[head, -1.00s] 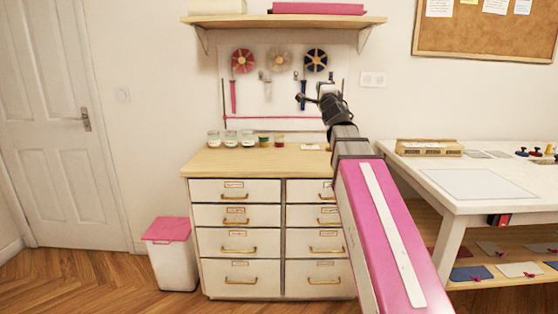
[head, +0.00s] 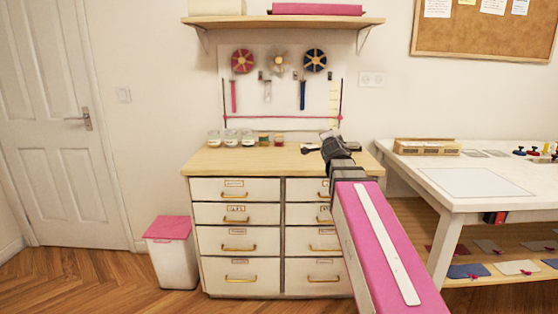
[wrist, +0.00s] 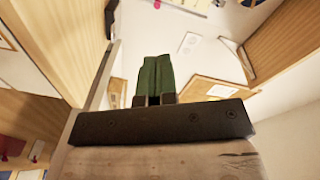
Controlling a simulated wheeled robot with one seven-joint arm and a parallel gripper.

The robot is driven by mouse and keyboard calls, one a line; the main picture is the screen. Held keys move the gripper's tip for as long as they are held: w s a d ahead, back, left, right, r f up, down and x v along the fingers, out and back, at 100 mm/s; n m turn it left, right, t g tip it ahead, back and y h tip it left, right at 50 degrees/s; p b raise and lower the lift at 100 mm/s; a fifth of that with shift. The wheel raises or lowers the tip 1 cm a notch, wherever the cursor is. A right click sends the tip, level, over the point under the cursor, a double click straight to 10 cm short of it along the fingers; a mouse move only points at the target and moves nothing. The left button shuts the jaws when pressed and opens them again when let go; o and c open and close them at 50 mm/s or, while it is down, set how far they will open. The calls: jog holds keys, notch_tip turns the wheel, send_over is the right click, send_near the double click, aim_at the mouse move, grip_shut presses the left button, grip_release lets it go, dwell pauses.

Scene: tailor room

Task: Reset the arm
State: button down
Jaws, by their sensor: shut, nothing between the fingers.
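My arm (head: 375,235), with a pink upper link, reaches forward from the bottom right in the head view. Its dark end is over the right part of the drawer cabinet's wooden top (head: 225,161). My gripper (wrist: 155,75) shows in the wrist view with its two green fingers together and nothing between them. In the head view the fingers are too small to make out.
Several small jars (head: 232,138) stand at the back of the cabinet top. Tools hang on the wall panel behind. A white worktable (head: 520,200) stands to the right. A pink-lidded bin (head: 170,229) stands left of the cabinet, with open floor by the door (head: 50,130).

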jog(key=s+d+f+n+g, duration=0.1)
jog(key=s+f+n+g, duration=0.3)
jog(key=f, duration=1)
jog(key=s+d+f+n+g, duration=0.1)
jog(key=s+f+n+g, duration=0.35)
jog(key=f, duration=0.95)
jog(key=s+a+f+n+g+y, duration=0.1)
jog(key=s+a+f+n+g, duration=0.1)
jog(key=s+f+n+g, duration=0.3)
jog(key=s+f+g, duration=0.4)
jog(key=s+f, duration=0.7)
jog(key=shift+s+a+y, duration=0.4)
jog(key=shift+n, duration=0.25)
